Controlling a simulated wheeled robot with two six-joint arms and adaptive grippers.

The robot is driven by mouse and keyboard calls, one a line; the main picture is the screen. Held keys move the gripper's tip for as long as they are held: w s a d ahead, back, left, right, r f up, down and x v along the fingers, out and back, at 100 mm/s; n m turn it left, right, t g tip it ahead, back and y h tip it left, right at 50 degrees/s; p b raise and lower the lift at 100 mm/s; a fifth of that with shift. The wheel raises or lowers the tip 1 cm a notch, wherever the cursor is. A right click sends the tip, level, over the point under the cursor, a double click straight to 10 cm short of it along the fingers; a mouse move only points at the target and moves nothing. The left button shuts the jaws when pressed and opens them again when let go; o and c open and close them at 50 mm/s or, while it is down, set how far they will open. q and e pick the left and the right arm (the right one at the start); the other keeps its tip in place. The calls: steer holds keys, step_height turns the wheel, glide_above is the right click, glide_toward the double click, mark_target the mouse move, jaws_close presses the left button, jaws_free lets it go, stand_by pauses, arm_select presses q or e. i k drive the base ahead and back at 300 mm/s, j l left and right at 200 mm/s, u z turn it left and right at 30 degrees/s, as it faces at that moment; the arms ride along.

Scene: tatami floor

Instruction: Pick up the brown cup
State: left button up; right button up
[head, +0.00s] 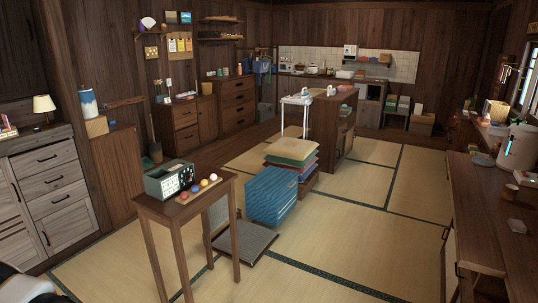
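No brown cup can be made out for certain. A small brown cup-like object (511,190) stands on the dark wooden desk (485,215) at the right; it is too small to tell what it is. Neither of my grippers is in view.
A narrow wooden table (222,189) stands nearby with a grey-green box (168,180) and several coloured balls. Behind it are a blue box (271,196), a stack of coloured cushions (292,151) and a floor chair (245,242). Open tatami (350,225) lies between these and the desk.

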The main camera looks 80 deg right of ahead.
mark_target(510, 191)
steer(key=z, duration=4.3)
